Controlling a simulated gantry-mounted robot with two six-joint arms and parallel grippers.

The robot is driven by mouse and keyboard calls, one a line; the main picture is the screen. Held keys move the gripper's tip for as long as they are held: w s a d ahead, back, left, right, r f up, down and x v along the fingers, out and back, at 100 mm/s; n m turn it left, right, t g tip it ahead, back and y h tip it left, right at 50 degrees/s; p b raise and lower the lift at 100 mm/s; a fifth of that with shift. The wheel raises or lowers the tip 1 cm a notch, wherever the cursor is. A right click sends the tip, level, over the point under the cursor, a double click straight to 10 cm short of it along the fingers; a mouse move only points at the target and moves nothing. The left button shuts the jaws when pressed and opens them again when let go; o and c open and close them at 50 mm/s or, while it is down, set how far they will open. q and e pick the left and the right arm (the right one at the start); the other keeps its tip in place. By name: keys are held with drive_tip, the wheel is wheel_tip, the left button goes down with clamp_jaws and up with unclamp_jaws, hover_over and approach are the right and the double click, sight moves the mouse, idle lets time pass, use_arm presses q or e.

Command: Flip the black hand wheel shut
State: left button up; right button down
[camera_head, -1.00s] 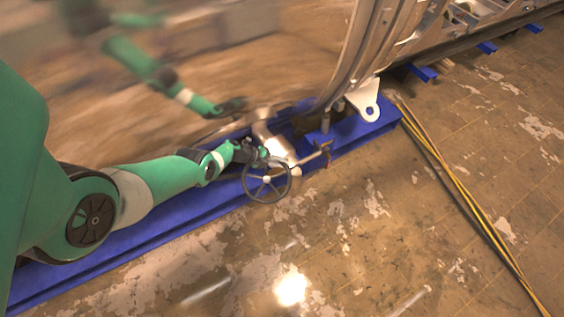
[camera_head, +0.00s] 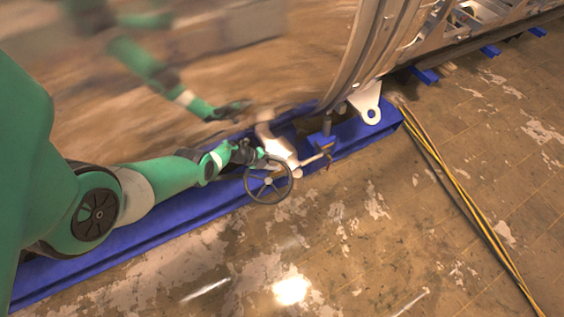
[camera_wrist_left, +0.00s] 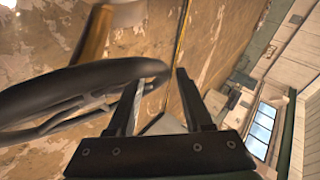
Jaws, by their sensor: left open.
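The black hand wheel (camera_head: 268,183) is a thin spoked ring in front of the blue rail, at the end of a short shaft running to the right. My left gripper (camera_head: 256,157) is at the wheel's upper left rim. In the left wrist view the wheel (camera_wrist_left: 55,92) comes in from the left, large and close. Its rim reaches between the two open fingers of my left gripper (camera_wrist_left: 160,82). I cannot tell whether either finger touches it. My right gripper is not in view.
A blue base rail (camera_head: 120,249) runs under my left arm. The shiny curved chamber wall (camera_head: 290,50) rises behind and mirrors my arm. A white lug (camera_head: 369,101) stands right of the wheel. Yellow and black cables (camera_head: 455,190) lie on the worn floor, which is otherwise open in front.

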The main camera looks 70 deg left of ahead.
sight(268, 160)
use_arm(q)
drive_tip(key=p+v, duration=0.3)
drive_tip(key=v, duration=0.2)
drive_tip(key=shift+r, duration=0.2)
drive_tip(key=shift+s+f, duration=0.1)
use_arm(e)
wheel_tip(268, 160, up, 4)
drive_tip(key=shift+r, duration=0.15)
